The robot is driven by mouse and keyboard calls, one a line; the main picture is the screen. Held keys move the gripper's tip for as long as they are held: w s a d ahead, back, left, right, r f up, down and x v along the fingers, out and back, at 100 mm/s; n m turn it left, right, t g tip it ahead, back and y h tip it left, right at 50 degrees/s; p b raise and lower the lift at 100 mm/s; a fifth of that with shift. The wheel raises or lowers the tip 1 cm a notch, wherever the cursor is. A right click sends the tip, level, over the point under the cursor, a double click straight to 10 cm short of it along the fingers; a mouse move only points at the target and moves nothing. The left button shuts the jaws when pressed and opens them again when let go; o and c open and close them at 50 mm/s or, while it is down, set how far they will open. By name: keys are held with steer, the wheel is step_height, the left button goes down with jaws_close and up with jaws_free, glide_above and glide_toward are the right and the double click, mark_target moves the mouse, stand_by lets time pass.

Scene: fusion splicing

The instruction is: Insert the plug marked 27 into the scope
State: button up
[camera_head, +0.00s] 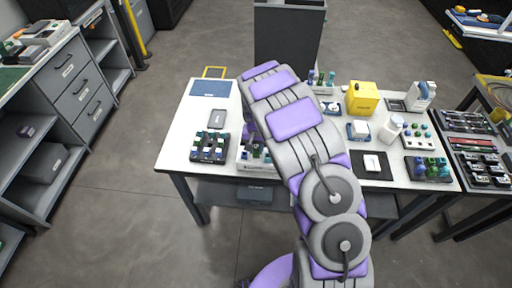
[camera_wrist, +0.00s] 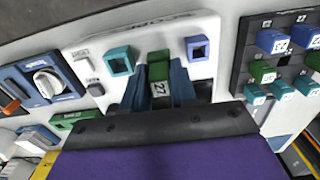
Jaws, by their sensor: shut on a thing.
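In the wrist view, my gripper (camera_wrist: 158,92) is shut on a green plug (camera_wrist: 158,72) whose white label reads 27. The plug sits between the two blue fingers and in front of the white scope panel (camera_wrist: 90,48). A teal square port (camera_wrist: 118,61) is to the left of the plug and a blue square port (camera_wrist: 197,47) to its right. The panel behind the plug is hidden, so I cannot tell whether its far end touches or enters a port. In the head view, my arm covers the gripper and most of the scope; a white edge (camera_head: 250,166) shows beside it.
In the wrist view, a dark rack (camera_wrist: 246,45) with several blue, teal and green plugs stands close at the right. A blue unit with a white dial (camera_wrist: 48,82) is at the left.

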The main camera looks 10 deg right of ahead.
steer(key=shift+f, duration=0.1)
stand_by(0.3)
steer(key=o, duration=1)
steer(key=shift+r+p, duration=1.1)
steer(key=shift+r, duration=1.9)
steer(key=shift+r, duration=0.1)
